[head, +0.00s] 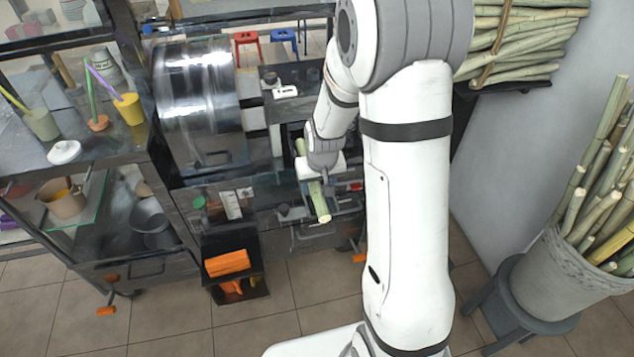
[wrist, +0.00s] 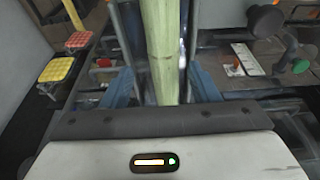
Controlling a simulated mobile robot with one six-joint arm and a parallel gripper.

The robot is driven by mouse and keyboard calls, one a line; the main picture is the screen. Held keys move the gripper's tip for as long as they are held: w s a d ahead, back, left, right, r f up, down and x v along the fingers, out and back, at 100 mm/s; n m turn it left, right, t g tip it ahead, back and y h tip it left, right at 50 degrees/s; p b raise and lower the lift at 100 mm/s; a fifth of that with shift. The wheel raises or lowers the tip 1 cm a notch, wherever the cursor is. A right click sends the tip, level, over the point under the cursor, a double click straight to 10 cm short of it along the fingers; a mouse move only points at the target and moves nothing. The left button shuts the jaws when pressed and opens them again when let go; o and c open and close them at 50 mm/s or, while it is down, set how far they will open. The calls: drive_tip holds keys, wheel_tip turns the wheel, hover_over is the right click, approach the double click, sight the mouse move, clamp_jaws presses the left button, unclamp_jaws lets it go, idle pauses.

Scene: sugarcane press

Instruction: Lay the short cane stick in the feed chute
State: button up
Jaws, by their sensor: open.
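The short cane stick (head: 321,207) is pale green. It lies along the feed chute (head: 346,209) at the press front, its cut end toward me. My gripper (head: 322,182) is right above the stick, pointing down. In the wrist view the stick (wrist: 161,45) runs between the two blue-grey fingers of my gripper (wrist: 163,86), with a finger on each side. The fingers are open. My gripper and arm hide the stick's middle in the head view. I cannot tell how the stick's underside rests in the chute.
The press's shiny drum (head: 195,85) stands left of the chute. A shelf with cups (head: 128,108) is further left. An orange block (head: 228,263) sits on a black stand below. A bucket of long canes (head: 575,275) stands at right. Tiled floor is free in front.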

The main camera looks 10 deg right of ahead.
drive_tip(key=shift+b+v, duration=0.3)
drive_tip(key=shift+v, duration=3.7)
